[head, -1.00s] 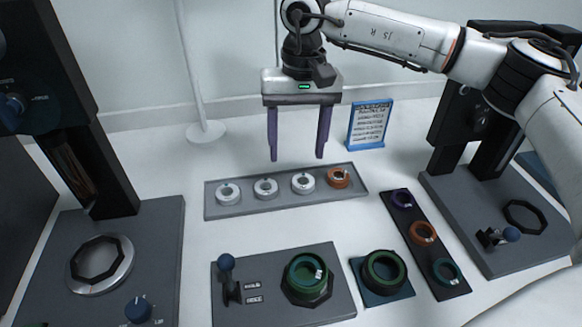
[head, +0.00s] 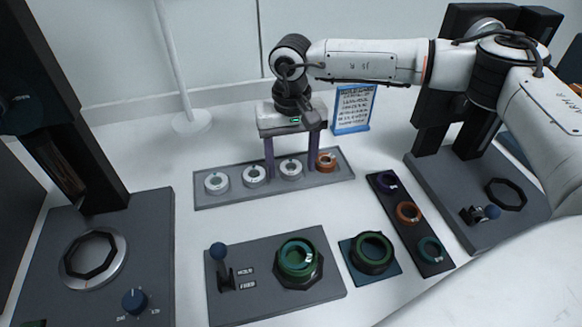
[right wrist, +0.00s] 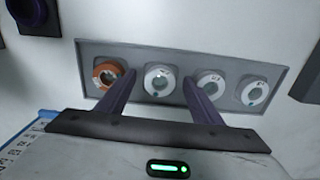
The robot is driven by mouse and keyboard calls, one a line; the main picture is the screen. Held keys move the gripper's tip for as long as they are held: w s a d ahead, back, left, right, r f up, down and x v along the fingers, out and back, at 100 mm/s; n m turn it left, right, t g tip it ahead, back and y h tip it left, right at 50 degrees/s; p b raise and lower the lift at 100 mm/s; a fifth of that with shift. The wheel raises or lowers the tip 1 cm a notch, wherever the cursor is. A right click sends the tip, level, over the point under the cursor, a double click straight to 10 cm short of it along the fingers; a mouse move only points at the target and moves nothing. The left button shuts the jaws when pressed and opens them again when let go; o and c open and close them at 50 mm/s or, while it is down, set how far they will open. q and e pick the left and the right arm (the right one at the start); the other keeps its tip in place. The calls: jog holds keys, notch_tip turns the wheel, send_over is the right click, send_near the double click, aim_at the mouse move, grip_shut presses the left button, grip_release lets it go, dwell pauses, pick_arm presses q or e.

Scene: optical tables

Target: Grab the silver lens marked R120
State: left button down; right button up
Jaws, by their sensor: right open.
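A grey tray (head: 325,185) holds three silver ring lenses and an orange ring lens (head: 326,161) in a row. The silver lenses are the left one (head: 217,182), the middle one (head: 254,175) and the right one (head: 290,168), beside the orange lens. Their small markings are too small to read, so I cannot tell which is R120. My right gripper (head: 291,173) is open, pointing down, with its purple fingers on either side of the right silver lens. In the right wrist view that lens (right wrist: 160,81) shows between the fingertips; contact is not clear. My left gripper is not in view.
A blue-framed sign (head: 352,108) stands behind the tray. In front are a lever plate (head: 240,305) with a green ring, a green ring on a blue base (head: 385,275) and a dark strip (head: 420,240) with several rings. Dark machines stand left and right.

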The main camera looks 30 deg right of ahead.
jog(key=shift+c, duration=0.4)
jog(key=c, duration=1.1)
jog(key=shift+o, duration=0.2)
jog(key=shift+r, duration=0.15)
